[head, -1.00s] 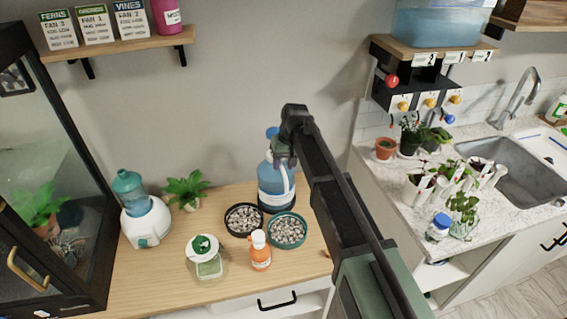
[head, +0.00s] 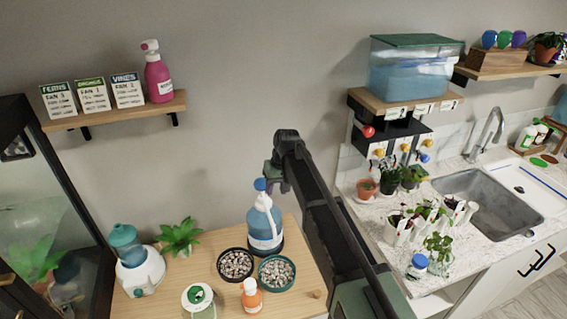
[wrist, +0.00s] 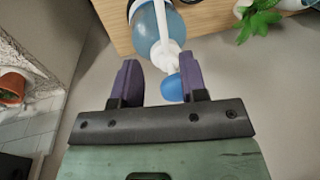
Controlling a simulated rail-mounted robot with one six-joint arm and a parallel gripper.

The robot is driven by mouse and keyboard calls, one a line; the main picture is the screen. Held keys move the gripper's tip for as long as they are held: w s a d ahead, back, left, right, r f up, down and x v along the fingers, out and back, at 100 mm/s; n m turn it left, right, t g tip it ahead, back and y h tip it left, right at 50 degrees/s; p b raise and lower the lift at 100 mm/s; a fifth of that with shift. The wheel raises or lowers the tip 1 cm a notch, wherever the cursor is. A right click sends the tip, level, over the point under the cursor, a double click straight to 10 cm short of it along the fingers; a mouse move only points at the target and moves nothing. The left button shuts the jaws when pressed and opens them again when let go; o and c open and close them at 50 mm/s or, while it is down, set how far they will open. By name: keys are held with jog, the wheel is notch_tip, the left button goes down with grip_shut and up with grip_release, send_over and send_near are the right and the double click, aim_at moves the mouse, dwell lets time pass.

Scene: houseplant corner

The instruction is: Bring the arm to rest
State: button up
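My gripper (head: 276,186) hangs at the end of my dark arm near the top of a blue water jug (head: 264,225) on the wooden cabinet top. In the wrist view, the two purple fingers of my gripper (wrist: 158,80) stand apart with nothing clasped between them. Whether a finger touches the cap cannot be told.
A wall shelf (head: 120,112) holds cards and a pink spray bottle (head: 158,75). Potted plants stand by the sink (head: 486,205).

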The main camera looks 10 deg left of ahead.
jog(key=s+d+f+m+h+b, duration=0.1)
jog(key=s+d+f+b, duration=0.3)
jog(key=s+d, duration=0.8)
jog(key=s+d+f+m+t+h+b, duration=0.1)
jog(key=s+d+f+m+b, duration=0.3)
jog(key=s+d, duration=0.9)
jog(key=d+f+b, duration=0.1)
jog(key=d+f, duration=0.1)
jog(key=shift+d, duration=0.3)
